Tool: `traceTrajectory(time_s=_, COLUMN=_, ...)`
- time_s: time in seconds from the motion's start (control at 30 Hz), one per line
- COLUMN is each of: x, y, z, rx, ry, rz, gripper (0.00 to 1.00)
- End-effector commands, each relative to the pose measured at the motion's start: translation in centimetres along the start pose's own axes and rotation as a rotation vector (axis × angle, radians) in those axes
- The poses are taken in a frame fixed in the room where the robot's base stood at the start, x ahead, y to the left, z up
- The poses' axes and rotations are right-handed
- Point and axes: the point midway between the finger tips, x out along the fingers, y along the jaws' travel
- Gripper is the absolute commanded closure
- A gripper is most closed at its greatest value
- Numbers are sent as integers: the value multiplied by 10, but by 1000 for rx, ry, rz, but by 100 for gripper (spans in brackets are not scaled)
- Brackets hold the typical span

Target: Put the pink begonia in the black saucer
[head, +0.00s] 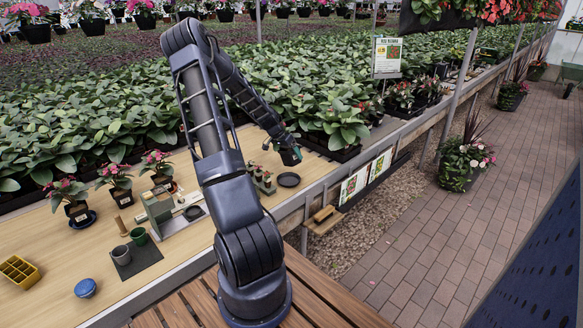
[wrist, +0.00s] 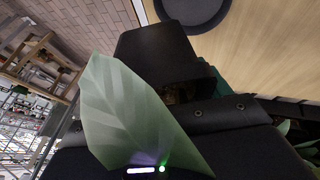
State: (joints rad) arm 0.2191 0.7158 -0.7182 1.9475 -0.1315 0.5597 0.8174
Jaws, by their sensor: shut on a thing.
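My gripper (head: 283,150) is over the right part of the table, near the leafy bed. It is shut on a dark pot-like thing with a greenish edge, mostly hidden; a bit of green (wrist: 215,78) shows past the dark finger in the wrist view. No flower shows on it. A black saucer (head: 289,180) lies empty on the table just below my gripper, and its rim shows at the top of the wrist view (wrist: 192,14). Potted plants with pink-red flowers stand at the left (head: 69,192), (head: 115,175), (head: 157,164); which is the pink begonia is unclear.
A pale leaf (wrist: 135,115) crosses the wrist view. Small potted plants (head: 264,178) stand left of the saucer.

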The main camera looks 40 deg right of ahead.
Motion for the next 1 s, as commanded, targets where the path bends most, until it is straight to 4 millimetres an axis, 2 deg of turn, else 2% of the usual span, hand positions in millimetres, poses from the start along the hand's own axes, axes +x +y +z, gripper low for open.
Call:
traceTrajectory(time_s=0.03, x=-14, y=4, z=-5, rx=1, ry=2, rz=-5, gripper=59)
traceTrajectory(time_s=0.2, x=-47, y=17, z=-19, rx=1, ry=1, rz=-4, gripper=59)
traceTrajectory(time_s=0.4, x=-73, y=28, z=-30, rx=-1, ry=2, rz=-2, gripper=59)
traceTrajectory(time_s=0.57, x=-82, y=32, z=-34, rx=25, ry=-4, rz=-10, gripper=59)
traceTrajectory(time_s=1.0, x=-82, y=23, z=-33, rx=464, ry=-65, rz=-158, gripper=59)
